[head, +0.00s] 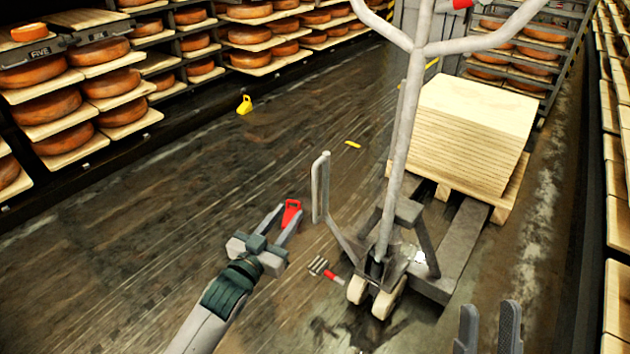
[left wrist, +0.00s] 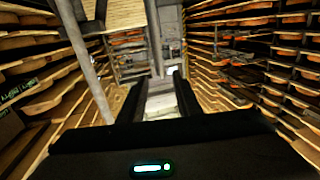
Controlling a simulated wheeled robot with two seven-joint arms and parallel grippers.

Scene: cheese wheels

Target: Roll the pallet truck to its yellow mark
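The grey pallet truck (head: 437,280) stands right of centre in the head view, its tall pole and forked handle (head: 425,45) rising past the top edge. Its forks lie under a pallet (head: 507,205) stacked with pale boards (head: 465,135). A short yellow strip (head: 353,144) lies on the floor left of the truck. Another yellow strip (head: 432,64) shows behind the pole; I cannot tell if both belong to one mark. My left gripper (head: 287,212) is open, left of the truck and apart from it. My right gripper (head: 490,312) is open at the bottom edge, right of the truck.
A red object (head: 292,208) shows by my left fingertips, apparently on the floor. A red-handled brush (head: 325,270) lies near the truck's front wheels. A yellow wedge-like object (head: 245,105) stands farther back. Cheese shelves (head: 75,110) line the left; boards (head: 618,230) line the right.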

